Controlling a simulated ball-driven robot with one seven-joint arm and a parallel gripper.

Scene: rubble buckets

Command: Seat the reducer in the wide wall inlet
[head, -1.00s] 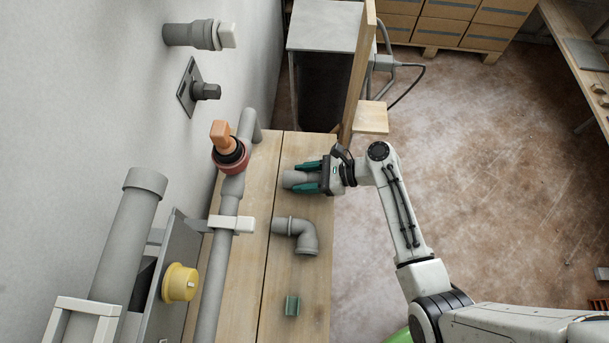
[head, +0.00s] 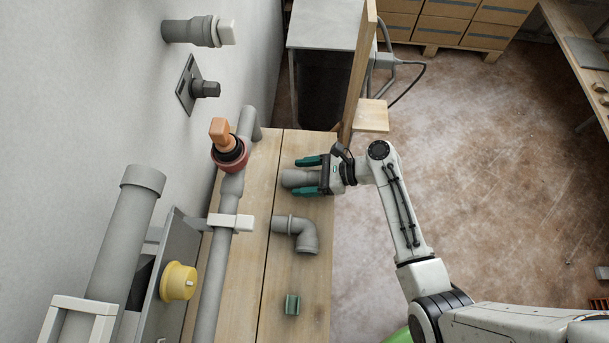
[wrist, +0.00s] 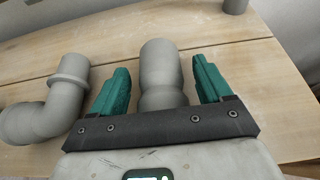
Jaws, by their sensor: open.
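The grey reducer (head: 290,179) lies on the wooden bench beside the grey elbow. My gripper (head: 299,177) is open, with a teal finger on each side of the reducer and a gap on both sides. On the wall are a grey pipe stub with a white end (head: 200,32) and a plate with a dark stub (head: 203,89). I cannot tell which wall fitting is the wide inlet.
A yellow cap (head: 179,281) and wide pipe (head: 126,235) stand further left.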

